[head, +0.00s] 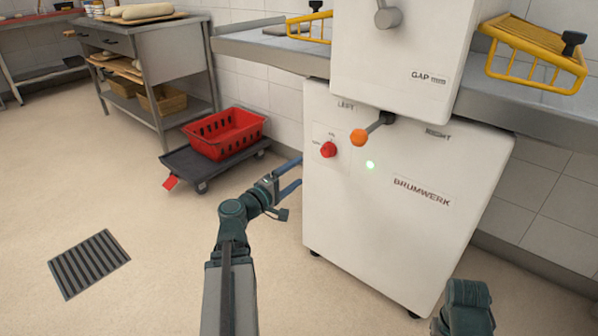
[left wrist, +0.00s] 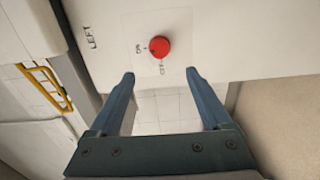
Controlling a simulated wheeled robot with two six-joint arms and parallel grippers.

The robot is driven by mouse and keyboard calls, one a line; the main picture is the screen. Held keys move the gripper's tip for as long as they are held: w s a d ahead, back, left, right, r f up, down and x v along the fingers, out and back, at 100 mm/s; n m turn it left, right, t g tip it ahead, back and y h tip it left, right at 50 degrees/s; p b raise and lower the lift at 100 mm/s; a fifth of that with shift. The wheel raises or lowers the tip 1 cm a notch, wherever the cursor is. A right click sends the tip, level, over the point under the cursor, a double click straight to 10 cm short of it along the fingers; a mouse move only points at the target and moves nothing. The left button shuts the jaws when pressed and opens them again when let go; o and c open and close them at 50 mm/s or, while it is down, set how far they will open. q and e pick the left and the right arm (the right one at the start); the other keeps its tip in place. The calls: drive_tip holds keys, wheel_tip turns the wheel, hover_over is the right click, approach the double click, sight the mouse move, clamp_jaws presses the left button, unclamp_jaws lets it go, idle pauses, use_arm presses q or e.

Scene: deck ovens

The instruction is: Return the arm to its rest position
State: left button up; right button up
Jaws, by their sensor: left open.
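My left gripper (head: 291,175) is open and empty, in front of the left edge of the white machine (head: 375,220). In the left wrist view its two blue fingers (left wrist: 163,85) are spread wide with nothing between them. A red knob (head: 328,149) on the machine's front shows beyond the fingertips in the left wrist view (left wrist: 159,47), apart from them. An orange-ended lever (head: 359,137) sticks out to the right of the knob. Part of my right arm (head: 467,305) shows at the bottom right; its gripper is out of frame.
A red crate (head: 225,133) sits on a dark wheeled dolly (head: 200,165) left of the machine. A steel table (head: 160,50) with dough stands behind. Yellow guards (head: 530,60) flank the machine above grey side tables. A floor grate (head: 89,264) lies at left; the floor around it is clear.

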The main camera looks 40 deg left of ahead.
idle(0.4)
use_arm(q)
drive_tip(key=d+f+m+g+h+p, duration=0.3)
drive_tip(key=d+m+g, duration=0.25)
drive_tip(key=d, duration=0.85)
drive_tip(key=d+f+m+g+h+p, duration=0.35)
drive_tip(key=d+m+g, duration=0.2)
drive_tip(key=d, duration=0.75)
drive_tip(key=s+d+f+m+g+y+p, duration=0.3)
drive_tip(key=s+d+m+g+y+p, duration=0.35)
drive_tip(key=s+d+m+y, duration=0.6)
wheel_tip(320, 180, up, 38)
drive_tip(key=s+a+n+h+p, duration=0.1)
drive_tip(key=n+h+p, duration=0.1)
drive_tip(key=p, duration=3.5)
drive_tip(key=shift+a+f+n+g+h, duration=0.15)
drive_tip(key=shift+n+g+h, duration=0.2)
drive_tip(key=shift+h, duration=0.25)
